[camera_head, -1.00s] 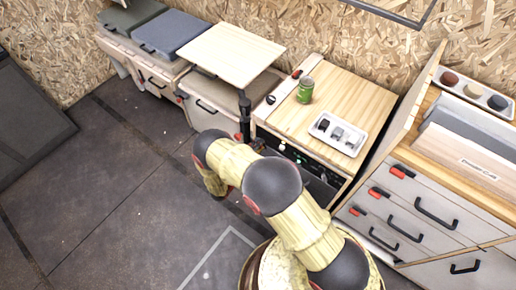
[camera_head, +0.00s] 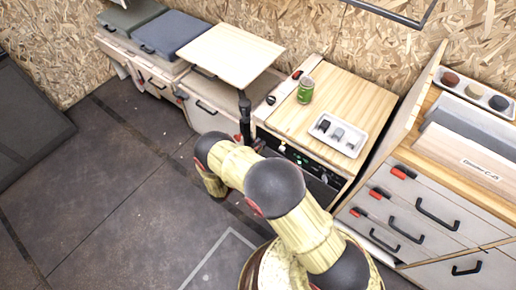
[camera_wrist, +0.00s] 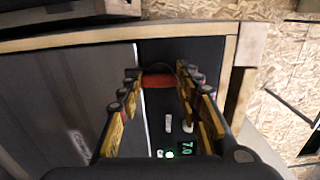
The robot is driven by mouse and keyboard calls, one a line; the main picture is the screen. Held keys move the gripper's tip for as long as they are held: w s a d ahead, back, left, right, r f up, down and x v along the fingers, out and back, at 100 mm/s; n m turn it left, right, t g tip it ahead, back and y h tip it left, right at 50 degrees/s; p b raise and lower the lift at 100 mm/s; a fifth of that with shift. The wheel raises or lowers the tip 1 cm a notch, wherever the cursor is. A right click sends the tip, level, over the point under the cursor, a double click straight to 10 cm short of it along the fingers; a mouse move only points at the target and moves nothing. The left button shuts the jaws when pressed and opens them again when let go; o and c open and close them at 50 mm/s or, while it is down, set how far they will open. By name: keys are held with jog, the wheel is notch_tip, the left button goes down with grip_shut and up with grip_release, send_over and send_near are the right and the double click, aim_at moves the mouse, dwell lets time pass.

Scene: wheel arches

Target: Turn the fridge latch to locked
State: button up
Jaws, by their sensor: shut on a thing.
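The fridge has a dark front (camera_head: 316,184) under the wooden counter in the head view, partly hidden by my arm. In the wrist view its dark front (camera_wrist: 85,100) carries a black panel with a lit green reading and white buttons. The red-orange latch (camera_wrist: 158,81) sits at the top of that panel, under the wooden frame edge. My gripper (camera_wrist: 162,76) has its yellow and black fingers on both sides of the latch and is shut on it. The latch's exact angle is hard to tell.
A green can (camera_head: 305,90) and a white tray (camera_head: 338,134) of small items stand on the counter (camera_head: 350,95). A raised wooden tabletop (camera_head: 228,50) is beside it. Drawers with black handles (camera_head: 405,210) are at the right. The floor at left is open.

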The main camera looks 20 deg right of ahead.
jog(key=o, duration=1.2)
jog(key=shift+c, duration=0.2)
jog(key=v, duration=1.2)
